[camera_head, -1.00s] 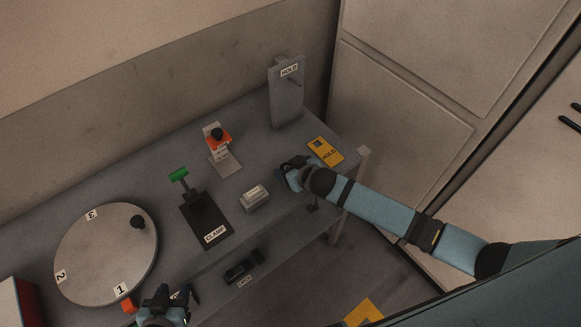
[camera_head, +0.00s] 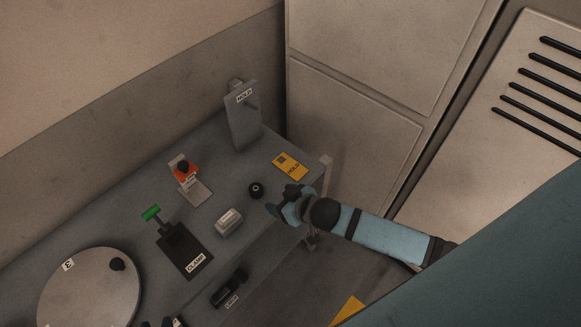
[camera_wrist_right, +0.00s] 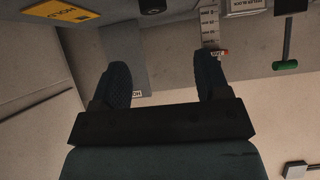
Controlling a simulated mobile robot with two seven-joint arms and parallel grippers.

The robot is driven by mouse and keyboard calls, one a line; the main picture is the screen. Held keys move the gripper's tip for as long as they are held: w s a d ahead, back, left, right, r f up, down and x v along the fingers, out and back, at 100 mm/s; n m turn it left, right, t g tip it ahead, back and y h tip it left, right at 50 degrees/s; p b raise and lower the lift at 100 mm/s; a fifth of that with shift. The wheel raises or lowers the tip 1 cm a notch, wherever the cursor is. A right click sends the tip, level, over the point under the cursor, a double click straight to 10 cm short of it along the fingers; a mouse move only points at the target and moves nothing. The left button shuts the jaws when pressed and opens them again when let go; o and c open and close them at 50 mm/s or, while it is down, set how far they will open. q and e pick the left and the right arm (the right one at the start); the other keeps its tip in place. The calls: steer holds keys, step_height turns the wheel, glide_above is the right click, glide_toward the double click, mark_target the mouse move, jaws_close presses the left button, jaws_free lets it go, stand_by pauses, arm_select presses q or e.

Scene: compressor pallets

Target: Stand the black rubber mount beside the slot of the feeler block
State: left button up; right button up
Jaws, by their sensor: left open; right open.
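The black rubber mount (camera_head: 256,190) sits on the grey bench as a small dark round piece with a lighter centre. Its edge shows at the top of the right wrist view (camera_wrist_right: 152,5). The feeler block (camera_head: 229,222), a small grey block with a pale label, lies to the lower left of the mount, apart from it; its slot cannot be made out. My right gripper (camera_head: 280,203) is open just right of the mount, not around it. In the right wrist view its fingers (camera_wrist_right: 170,85) are apart with nothing between them. My left gripper (camera_head: 172,322) barely shows at the bottom edge.
A yellow HOLD card (camera_head: 290,166) and an upright HOLD stand (camera_head: 242,118) are behind. A black latch (camera_head: 230,288) is in front.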

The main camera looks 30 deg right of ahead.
arm_select(q)
steer(key=shift+w+r, duration=0.15)
steer(key=shift+r, duration=0.1)
arm_select(e)
steer(key=s+f, duration=0.1)
steer(key=s, duration=0.6)
steer(key=s+d+f+m+h, duration=0.1)
steer(key=s+f, duration=0.1)
steer(key=s, duration=0.5)
steer(key=shift+s+f+m, duration=0.2)
steer(key=shift+f+m, duration=0.05)
steer(key=shift+m, duration=0.05)
arm_select(q)
steer(key=shift+f, duration=0.1)
arm_select(e)
steer(key=shift+d, duration=0.1)
